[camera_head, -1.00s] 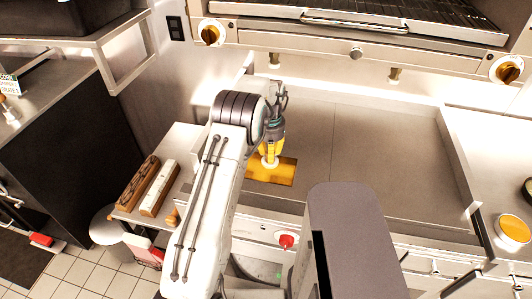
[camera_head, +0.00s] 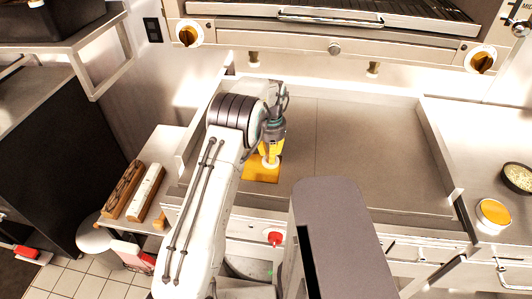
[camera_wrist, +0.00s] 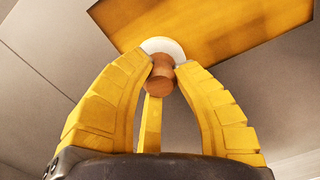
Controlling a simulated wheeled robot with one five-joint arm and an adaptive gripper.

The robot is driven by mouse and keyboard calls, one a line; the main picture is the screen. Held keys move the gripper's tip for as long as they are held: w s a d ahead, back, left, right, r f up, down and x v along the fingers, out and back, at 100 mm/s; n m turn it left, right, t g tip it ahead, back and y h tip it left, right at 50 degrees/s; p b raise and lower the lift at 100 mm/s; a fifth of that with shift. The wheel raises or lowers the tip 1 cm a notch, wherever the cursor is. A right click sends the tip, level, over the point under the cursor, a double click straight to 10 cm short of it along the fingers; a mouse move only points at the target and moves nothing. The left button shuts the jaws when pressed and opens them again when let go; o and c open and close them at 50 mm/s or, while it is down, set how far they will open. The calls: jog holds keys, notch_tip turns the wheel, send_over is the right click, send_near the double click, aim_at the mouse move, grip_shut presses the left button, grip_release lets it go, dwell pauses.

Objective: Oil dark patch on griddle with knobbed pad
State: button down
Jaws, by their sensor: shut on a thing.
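The pad is a white disc (camera_wrist: 165,46) with a brown wooden knob (camera_wrist: 158,78). My gripper (camera_wrist: 162,62) is shut on the knob, its yellow fingers either side. In the head view my gripper (camera_head: 270,152) points down over the left part of the griddle (camera_head: 365,165), with the pad (camera_head: 270,163) below it. The patch (camera_head: 258,174) is an amber rectangle on the griddle; it also shows in the wrist view (camera_wrist: 215,28), browner toward its middle. The pad overlaps the patch's edge there. I cannot tell whether the pad touches the surface.
The griddle has raised side walls, and its right part is clear. A bowl of orange liquid (camera_head: 494,213) and a dark bowl (camera_head: 517,178) stand on the right counter. A grill unit (camera_head: 335,35) is behind. Two long blocks (camera_head: 145,193) lie on the left side shelf.

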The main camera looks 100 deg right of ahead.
jog(key=shift+s+a+f, duration=0.1)
jog(key=shift+s+a, duration=0.1)
jog(key=shift+s, duration=0.65)
jog(key=shift+s+a, duration=0.2)
jog(key=shift+s, duration=0.6)
notch_tip(320, 180, up, 6)
jog(key=p, duration=0.4)
jog(key=shift+r+p, duration=1.25)
jog(key=shift+r, duration=0.3)
